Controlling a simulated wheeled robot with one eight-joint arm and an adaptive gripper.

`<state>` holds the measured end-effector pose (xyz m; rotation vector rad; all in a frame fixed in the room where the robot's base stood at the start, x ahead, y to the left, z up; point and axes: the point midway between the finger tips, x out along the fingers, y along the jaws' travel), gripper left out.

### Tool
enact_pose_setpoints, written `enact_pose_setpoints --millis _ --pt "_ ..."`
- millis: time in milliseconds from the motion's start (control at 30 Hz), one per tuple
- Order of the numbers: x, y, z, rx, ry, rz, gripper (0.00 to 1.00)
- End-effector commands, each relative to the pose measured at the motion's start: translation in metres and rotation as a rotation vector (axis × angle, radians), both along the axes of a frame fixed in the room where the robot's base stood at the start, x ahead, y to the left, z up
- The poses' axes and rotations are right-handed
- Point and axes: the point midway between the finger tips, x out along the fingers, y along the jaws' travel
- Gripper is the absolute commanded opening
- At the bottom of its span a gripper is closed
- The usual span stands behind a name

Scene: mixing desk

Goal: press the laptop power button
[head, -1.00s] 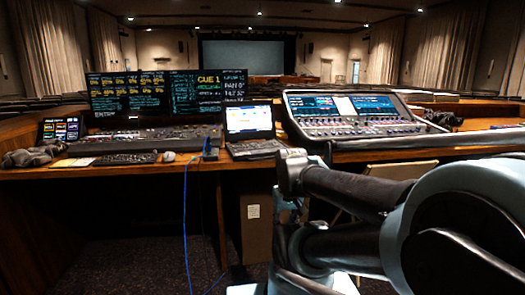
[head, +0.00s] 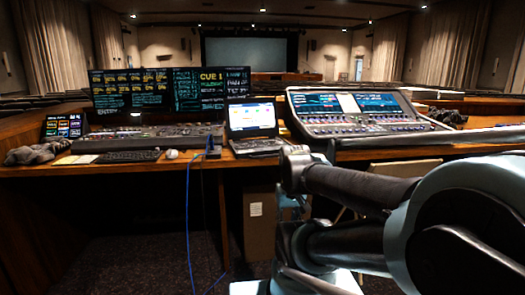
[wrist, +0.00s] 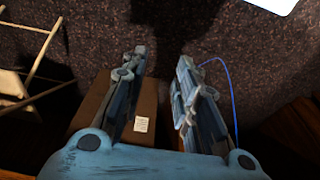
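The open laptop (head: 253,122) stands on the desk near the middle of the head view, with its bright screen facing me. Its dark keyboard base lies in front of the screen. The power button is too small to make out. My gripper (wrist: 161,57) is open and empty in the wrist view, its two blue fingers apart. It points down toward the dark carpet, and the laptop is not in the wrist view. In the head view my folded arm is in front of the desk, to the lower right of the laptop, apart from it.
A lighting console (head: 150,138) is left of the laptop, a larger mixing console (head: 362,112) right. A blue cable (head: 188,215) hangs from the desk's front edge (head: 120,168). A cardboard box (head: 259,232) stands below. A chair frame (wrist: 40,45) shows in the wrist view.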

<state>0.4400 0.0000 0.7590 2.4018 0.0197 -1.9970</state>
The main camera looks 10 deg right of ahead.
Motion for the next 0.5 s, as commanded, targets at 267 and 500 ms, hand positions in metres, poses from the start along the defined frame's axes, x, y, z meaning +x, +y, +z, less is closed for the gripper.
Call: enact_pose_setpoints --millis 267,500 --pt "0.0 0.0 0.0 0.0 0.0 0.0 0.0" --pt "0.0 0.0 0.0 0.0 0.0 0.0 0.0"
